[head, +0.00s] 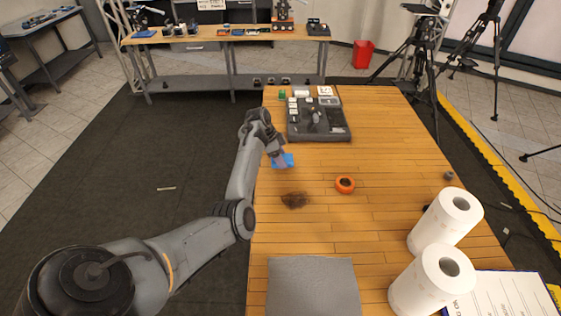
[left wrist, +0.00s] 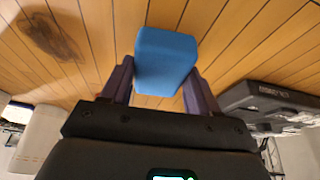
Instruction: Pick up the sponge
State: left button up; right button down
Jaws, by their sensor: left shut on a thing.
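The blue sponge (head: 284,160) is at the left part of the wooden table, at the end of my left arm. My left gripper (head: 277,156) is shut on it. In the left wrist view the blue sponge (left wrist: 166,62) sits between the two fingers of the left gripper (left wrist: 158,82), with the wooden tabletop behind it. I cannot tell for sure whether the sponge is clear of the table. My right gripper is not in view.
A dark stain (head: 295,200) marks the wooden table (head: 390,150) near the sponge. An orange ring-shaped object (head: 345,184) lies to the right. A grey case with parts (head: 319,128) stands behind. Two paper rolls (head: 446,218) and a grey pad (head: 313,287) are at the front.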

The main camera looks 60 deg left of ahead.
pick_arm(q)
jog(key=w+d+r, duration=0.6)
jog(key=d+r, duration=0.2)
jog(key=d, duration=0.2)
jog(key=shift+r, duration=0.1)
jog(key=shift+c, duration=0.6)
jog(key=o, duration=0.4)
jog(key=shift+w, duration=0.1)
jog(key=shift+c, duration=1.2)
